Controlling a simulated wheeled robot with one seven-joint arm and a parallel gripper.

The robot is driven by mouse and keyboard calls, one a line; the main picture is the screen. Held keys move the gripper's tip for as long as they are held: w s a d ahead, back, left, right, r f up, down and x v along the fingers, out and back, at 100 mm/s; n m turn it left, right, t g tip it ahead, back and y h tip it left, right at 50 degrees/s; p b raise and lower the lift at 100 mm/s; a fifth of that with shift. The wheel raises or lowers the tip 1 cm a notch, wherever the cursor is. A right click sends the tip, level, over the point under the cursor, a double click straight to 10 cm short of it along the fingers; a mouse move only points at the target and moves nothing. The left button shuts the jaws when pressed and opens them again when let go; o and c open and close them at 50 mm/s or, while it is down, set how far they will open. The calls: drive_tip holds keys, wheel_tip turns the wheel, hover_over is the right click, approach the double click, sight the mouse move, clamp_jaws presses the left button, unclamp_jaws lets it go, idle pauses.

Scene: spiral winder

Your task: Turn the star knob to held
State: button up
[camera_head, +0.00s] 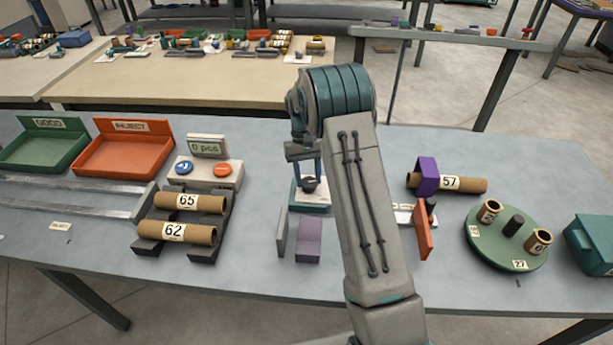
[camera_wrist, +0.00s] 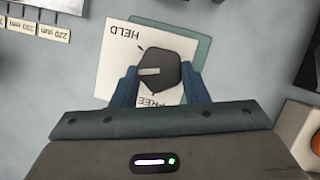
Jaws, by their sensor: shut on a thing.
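The star knob (camera_wrist: 160,70) is dark and sits on a white plate (camera_wrist: 112,70) on a teal base (camera_wrist: 198,50). The plate reads HELD at its upper left and FREE, partly covered, at its lower edge in the wrist view. A pale mark on the knob points left in that view, between the two labels. My gripper (camera_wrist: 160,82) has a blue finger on each side of the knob and is shut on it. In the head view the knob (camera_head: 309,185) shows below my gripper (camera_head: 306,170), left of my forearm.
A grey block (camera_head: 282,232) and a purple block (camera_head: 308,240) stand just in front of the knob's base. Tubes 65 (camera_head: 190,202) and 62 (camera_head: 178,232) lie on a rack to the left. An orange plate (camera_head: 423,232) and a green turntable (camera_head: 490,255) are on the right.

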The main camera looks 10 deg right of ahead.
drive_tip(key=m, duration=0.1)
drive_tip(key=m+y, duration=0.1)
drive_tip(key=m, duration=0.2)
drive_tip(key=shift+d+r+m+t+y, duration=0.1)
drive_tip(key=shift+d+m+t+y, duration=0.2)
drive_tip(key=shift+s+d+m+t+y+b, duration=0.1)
drive_tip(key=shift+m+t+y+b, duration=0.25)
drive_tip(key=shift+m, duration=0.95)
drive_tip(key=shift+d+m+t+y+b, duration=0.15)
drive_tip(key=shift+m+y, duration=0.3)
drive_tip(key=shift+m, duration=0.85)
drive_tip(key=shift+a, duration=0.1)
drive_tip(key=o, duration=1)
drive_tip(key=shift+c, duration=0.2)
drive_tip(key=v, duration=1.3)
drive_tip(key=shift+d+r+b, duration=0.25)
drive_tip(key=shift+r+b, duration=0.05)
